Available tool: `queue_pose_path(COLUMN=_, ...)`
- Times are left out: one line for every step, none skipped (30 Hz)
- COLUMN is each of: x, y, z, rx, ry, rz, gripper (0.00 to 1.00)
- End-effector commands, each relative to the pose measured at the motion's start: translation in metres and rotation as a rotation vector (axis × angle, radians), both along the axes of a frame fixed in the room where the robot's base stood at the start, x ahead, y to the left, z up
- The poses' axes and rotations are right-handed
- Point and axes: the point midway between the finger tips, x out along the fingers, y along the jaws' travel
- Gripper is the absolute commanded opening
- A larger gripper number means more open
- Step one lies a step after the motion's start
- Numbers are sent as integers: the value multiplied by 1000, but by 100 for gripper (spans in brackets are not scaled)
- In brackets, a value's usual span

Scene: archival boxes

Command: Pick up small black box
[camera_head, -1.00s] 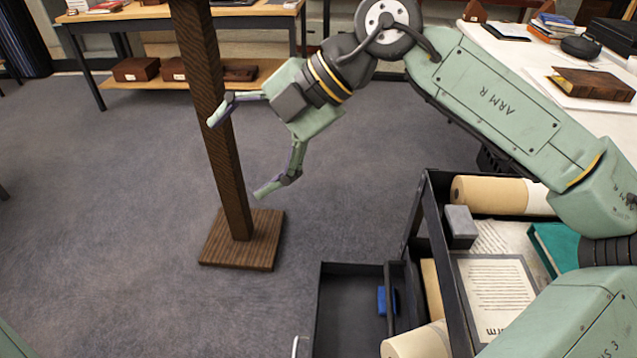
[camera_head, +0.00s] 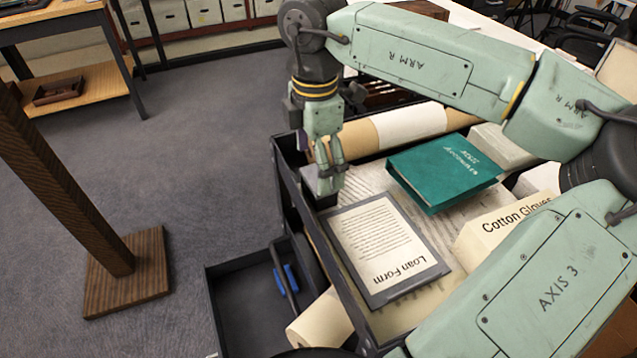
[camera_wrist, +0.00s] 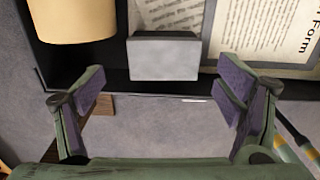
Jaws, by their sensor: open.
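The small box (camera_head: 325,202), with a light grey top and dark sides, sits in the left corner of the cart's upper tray (camera_head: 290,190). My gripper (camera_head: 330,178) points down right over it and hides part of it. In the wrist view the box's grey top (camera_wrist: 165,58) shows at the upper middle. My gripper's two fingers (camera_wrist: 163,85) are spread wide, with the gap level with the box and slightly below it in the picture. Nothing is held; I cannot tell the height left between fingertips and box.
A loan form (camera_head: 385,245), a teal book (camera_head: 440,170), a cotton gloves box (camera_head: 505,228) and a rolled tube (camera_head: 400,128) crowd the tray. A lower bin (camera_head: 235,300) holds a blue item. A wooden post (camera_head: 65,195) stands at left on open carpet.

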Motion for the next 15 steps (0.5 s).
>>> queue_pose_path(x=-1, y=-1, z=-4, rx=2, ry=3, rz=0, gripper=86)
queue_pose_path(x=-2, y=-2, z=-8, rx=4, ry=4, rz=1, gripper=86)
queue_pose_path(x=-3, y=-3, z=-14, rx=4, ry=4, rz=2, gripper=86)
queue_pose_path(x=-3, y=-4, z=-18, rx=4, ry=4, rz=1, gripper=86)
queue_pose_path(x=-4, y=-5, z=-23, rx=3, ry=5, rz=2, gripper=86)
queue_pose_path(x=-4, y=-5, z=-30, rx=4, ry=4, rz=1, gripper=86)
queue_pose_path(x=-3, y=-5, z=-34, rx=4, ry=3, rz=1, gripper=86)
queue_pose_path(x=-3, y=-5, z=-38, rx=3, ry=3, rz=0, gripper=86)
queue_pose_path(x=-3, y=-5, z=-42, rx=4, ry=2, rz=1, gripper=86)
queue_pose_path(x=-3, y=-5, z=-44, rx=4, ry=2, rz=1, gripper=86)
queue_pose_path(x=-3, y=-5, z=-46, rx=3, ry=1, rz=2, gripper=86)
queue_pose_path(x=-3, y=-5, z=-47, rx=2, ry=0, rz=2, gripper=86)
queue_pose_path(x=-3, y=-5, z=-48, rx=2, ry=0, rz=2, gripper=86)
queue_pose_path(x=-3, y=-5, z=-48, rx=2, ry=0, rz=1, gripper=86)
queue_pose_path(x=-3, y=-5, z=-48, rx=1, ry=0, rz=1, gripper=86)
